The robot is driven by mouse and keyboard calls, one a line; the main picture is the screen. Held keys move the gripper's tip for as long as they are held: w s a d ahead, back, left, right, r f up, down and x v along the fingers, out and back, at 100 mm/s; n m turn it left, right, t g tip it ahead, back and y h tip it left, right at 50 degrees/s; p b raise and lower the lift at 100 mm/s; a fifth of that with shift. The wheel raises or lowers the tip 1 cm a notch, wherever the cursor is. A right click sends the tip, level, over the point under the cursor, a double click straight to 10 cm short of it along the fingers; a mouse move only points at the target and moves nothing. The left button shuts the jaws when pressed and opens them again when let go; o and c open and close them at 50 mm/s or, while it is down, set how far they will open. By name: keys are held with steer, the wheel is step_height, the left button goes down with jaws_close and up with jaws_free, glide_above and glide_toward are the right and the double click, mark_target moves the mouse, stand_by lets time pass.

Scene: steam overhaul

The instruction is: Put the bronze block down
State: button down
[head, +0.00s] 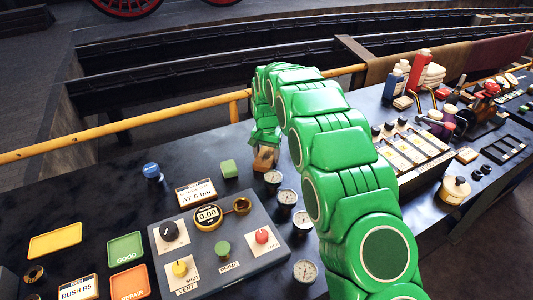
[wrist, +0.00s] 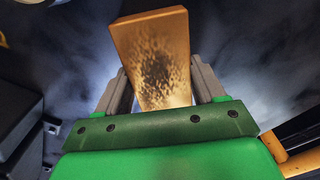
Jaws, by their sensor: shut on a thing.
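The bronze block (wrist: 153,58) is a rectangular, orange-brown piece with a dark mottled patch on its face. In the wrist view it stands out between the two grey fingers of my gripper (wrist: 160,85), which is shut on it. In the head view the block (head: 264,160) shows small and tan under my green gripper (head: 265,148), over the dark bench behind the gauges. Part of it is hidden by the gripper there. I cannot tell whether its lower end touches the bench.
A green block (head: 229,168) and an "AT 6 bar" sign (head: 196,193) stand left of the gripper. Several round gauges (head: 287,196) are close in front. A grey control panel (head: 220,235) lies nearer. A yellow rail (head: 180,120) runs behind. Dark bench left of the blue knob is bare.

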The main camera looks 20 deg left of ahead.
mark_target(267, 155)
steer(key=shift+c, duration=0.6)
jaws_free()
steer(key=shift+r, duration=0.1)
step_height(267, 155, up, 12)
